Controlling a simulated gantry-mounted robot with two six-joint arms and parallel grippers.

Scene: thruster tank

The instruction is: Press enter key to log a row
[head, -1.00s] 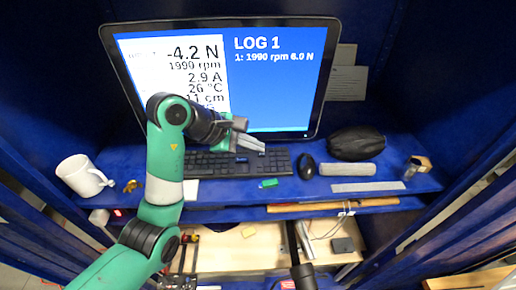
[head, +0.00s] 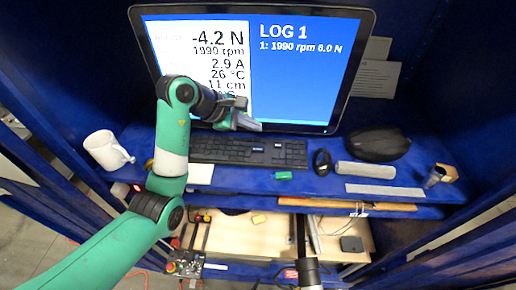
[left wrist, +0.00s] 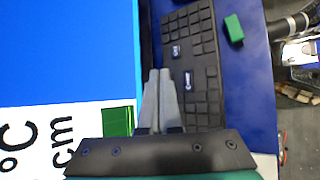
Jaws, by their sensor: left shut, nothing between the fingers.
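The black keyboard (head: 225,153) lies on the blue shelf in front of the monitor (head: 300,70). In the left wrist view the keyboard (left wrist: 205,100) has two keys with pale markings; I cannot read which one is enter. The screen reads LOG 1 with one row, "1: 1990 rpm 6.0 N", and a live reading of -4.2 N. My left gripper (head: 258,126) is shut and empty. It appears above the keyboard's back edge, close to the screen's bottom, apart from the keys. Its fingertips (left wrist: 160,73) point along the keyboard's edge in the wrist view.
A green block (head: 283,176) lies just in front of the keyboard. A mouse (head: 322,161), grey roll (head: 365,169), black pouch (head: 378,145) and ruler (head: 384,189) lie to the right. A white mug (head: 106,150) stands at the left.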

